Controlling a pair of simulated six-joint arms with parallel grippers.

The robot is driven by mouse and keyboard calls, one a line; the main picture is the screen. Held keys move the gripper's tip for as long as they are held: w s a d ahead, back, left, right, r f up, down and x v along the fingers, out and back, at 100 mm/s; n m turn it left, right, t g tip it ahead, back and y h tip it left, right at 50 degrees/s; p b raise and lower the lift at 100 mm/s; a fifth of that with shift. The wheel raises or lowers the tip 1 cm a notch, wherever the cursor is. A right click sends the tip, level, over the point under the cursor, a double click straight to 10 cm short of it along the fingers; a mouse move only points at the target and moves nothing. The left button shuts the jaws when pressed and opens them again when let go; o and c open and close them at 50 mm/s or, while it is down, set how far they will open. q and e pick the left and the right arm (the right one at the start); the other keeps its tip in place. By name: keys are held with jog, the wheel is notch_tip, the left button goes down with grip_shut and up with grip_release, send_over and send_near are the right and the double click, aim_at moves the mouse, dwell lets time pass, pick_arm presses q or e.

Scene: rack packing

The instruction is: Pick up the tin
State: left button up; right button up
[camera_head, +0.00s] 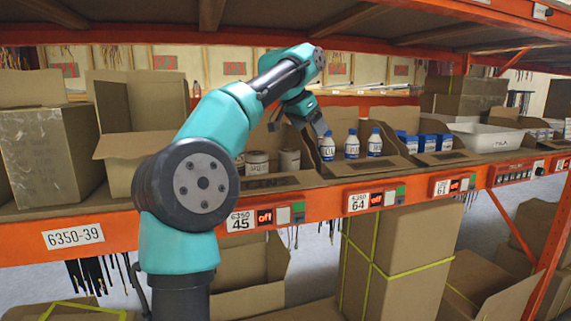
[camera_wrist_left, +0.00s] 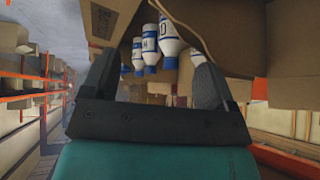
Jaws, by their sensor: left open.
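Pale tins stand in an open cardboard box on the shelf, one tin (camera_head: 257,162) beside another tin (camera_head: 289,160), with part of a further one at the left behind my arm. My left gripper (camera_head: 299,125) is above and to the right of the tins, close to the blue-capped white bottles (camera_head: 351,144). In the left wrist view its jaws (camera_wrist_left: 155,75) are spread and empty, with bottles (camera_wrist_left: 169,40) beyond them. No tin can be made out in that view. My right gripper is not in view.
The orange shelf edge (camera_head: 330,199) runs in front of the boxes. Large cardboard boxes (camera_head: 45,150) stand at the left. Blue-and-white packs (camera_head: 425,142) and a white bin (camera_head: 485,137) are at the right. The upper shelf (camera_head: 300,25) hangs above.

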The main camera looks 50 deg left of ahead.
aim_at(287, 151)
pick_arm(q)
jog(key=s+a+f+n+g, duration=0.1)
jog(key=s+a+n+g, duration=0.1)
jog(key=s, duration=0.1)
jog(key=s+a+f+n+g, duration=0.1)
jog(key=s, duration=0.1)
jog(key=shift+s+a+f+g+y, duration=0.1)
jog(key=shift+f+g+y, duration=0.2)
jog(key=shift+f+g, duration=0.1)
jog(key=shift+s+a+g, duration=0.15)
jog(key=shift+s+g, duration=0.15)
jog(key=shift+s, duration=0.05)
jog(key=shift+x, duration=1.3)
jog(key=shift+x, duration=2.5)
jog(key=c, duration=0.7)
